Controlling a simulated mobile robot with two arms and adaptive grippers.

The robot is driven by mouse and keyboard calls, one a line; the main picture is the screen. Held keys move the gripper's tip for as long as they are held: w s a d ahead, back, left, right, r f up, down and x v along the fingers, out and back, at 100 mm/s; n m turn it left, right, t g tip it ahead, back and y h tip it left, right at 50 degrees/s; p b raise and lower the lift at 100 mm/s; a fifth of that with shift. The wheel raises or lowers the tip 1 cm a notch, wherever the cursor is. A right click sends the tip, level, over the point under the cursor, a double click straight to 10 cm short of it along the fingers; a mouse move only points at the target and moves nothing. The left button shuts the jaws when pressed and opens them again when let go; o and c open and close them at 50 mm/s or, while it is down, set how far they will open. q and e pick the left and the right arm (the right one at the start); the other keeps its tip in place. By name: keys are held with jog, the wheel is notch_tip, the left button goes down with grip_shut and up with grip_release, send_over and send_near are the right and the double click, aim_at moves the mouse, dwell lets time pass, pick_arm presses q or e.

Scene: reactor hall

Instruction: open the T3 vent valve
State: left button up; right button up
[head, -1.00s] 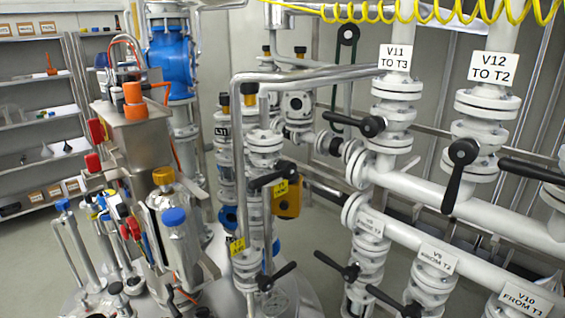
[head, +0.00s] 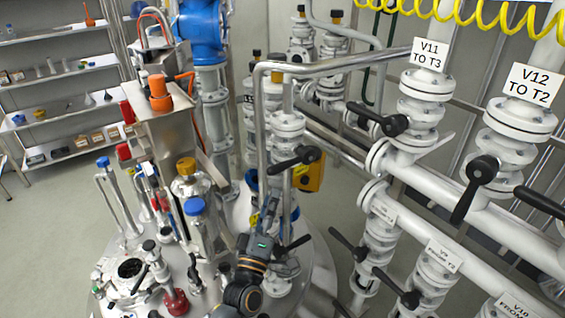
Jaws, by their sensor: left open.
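No label reading T3 vent can be made out, so I cannot tell which valve it is. The reactor top carries a vertical white flanged pipe stack with an upper black-lever valve (head: 295,158) and a lower black-lever valve (head: 293,244). A yellow tag (head: 254,220) shows in part near the lower one. My left gripper (head: 267,213) reaches up from the bottom, open, in front of this stack and just left of the lower lever. Its fingers are small and dark, and I cannot tell whether they touch anything. My right gripper is not in view.
On the right, white pipes carry black-lever valves labelled V11 TO T3 (head: 429,54) and V12 TO T2 (head: 521,81). A bent steel pipe (head: 340,65) crosses above the stack. A steel box with an orange cap (head: 160,103) stands left.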

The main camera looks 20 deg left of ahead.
aim_at(280, 170)
pick_arm(q)
jog(key=p+x, duration=0.2)
jog(key=x, duration=0.7)
jog(key=shift+w+r+p, duration=0.15)
jog(key=shift+w+p, duration=0.05)
jog(key=shift+p, duration=0.2)
jog(key=shift+w, duration=0.4)
grip_shut()
